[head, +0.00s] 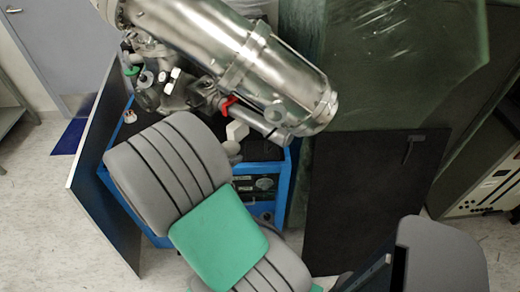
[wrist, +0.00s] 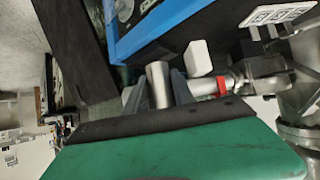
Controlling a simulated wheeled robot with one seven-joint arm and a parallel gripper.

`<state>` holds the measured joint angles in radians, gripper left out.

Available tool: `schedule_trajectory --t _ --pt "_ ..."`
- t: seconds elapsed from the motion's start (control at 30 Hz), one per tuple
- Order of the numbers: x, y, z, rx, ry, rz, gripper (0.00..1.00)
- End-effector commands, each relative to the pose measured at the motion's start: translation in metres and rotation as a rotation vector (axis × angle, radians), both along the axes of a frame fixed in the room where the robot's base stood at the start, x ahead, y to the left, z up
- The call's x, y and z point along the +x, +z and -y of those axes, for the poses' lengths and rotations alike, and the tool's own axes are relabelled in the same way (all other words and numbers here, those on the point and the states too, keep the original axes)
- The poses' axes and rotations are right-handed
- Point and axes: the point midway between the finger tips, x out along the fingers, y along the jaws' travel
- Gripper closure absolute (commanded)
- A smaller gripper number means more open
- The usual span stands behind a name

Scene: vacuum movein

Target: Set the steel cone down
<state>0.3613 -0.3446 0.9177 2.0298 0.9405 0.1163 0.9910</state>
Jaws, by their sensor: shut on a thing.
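In the wrist view, my gripper (wrist: 158,92) is shut with its two grey fingers on either side of the steel cone (wrist: 157,77). The cone shows as a short, smooth metal piece between them; its lower part is hidden behind the dark edge of my green hand cover. I cannot tell whether the cone touches anything below it. In the head view my grey and green arm hides most of the gripper, and I cannot make out the cone there.
A white block (wrist: 197,58) and a red clamp (wrist: 222,86) are close right of the fingers; the clamp (head: 228,105) shows also in the head view. A large steel vessel (head: 240,60) hangs over the blue-framed cart (head: 283,190). Dark panels (head: 360,200) stand right.

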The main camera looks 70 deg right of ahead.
Motion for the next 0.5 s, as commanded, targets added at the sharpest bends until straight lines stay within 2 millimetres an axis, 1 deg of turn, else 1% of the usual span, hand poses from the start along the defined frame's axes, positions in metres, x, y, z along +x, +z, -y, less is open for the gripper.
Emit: schedule_trajectory --t 0.07,0.13,0.3,0.4,0.5 --pt "-0.005 -0.005 0.013 0.0 -0.014 -0.002 1.0" --pt "-0.009 -0.015 0.029 0.003 -0.015 -0.005 1.0" --pt "-0.014 -0.039 0.076 0.003 -0.012 -0.003 1.0" --pt "-0.014 -0.049 0.095 0.002 -0.008 -0.002 1.0" --pt "-0.014 -0.054 0.105 0.001 -0.004 -0.003 1.0"
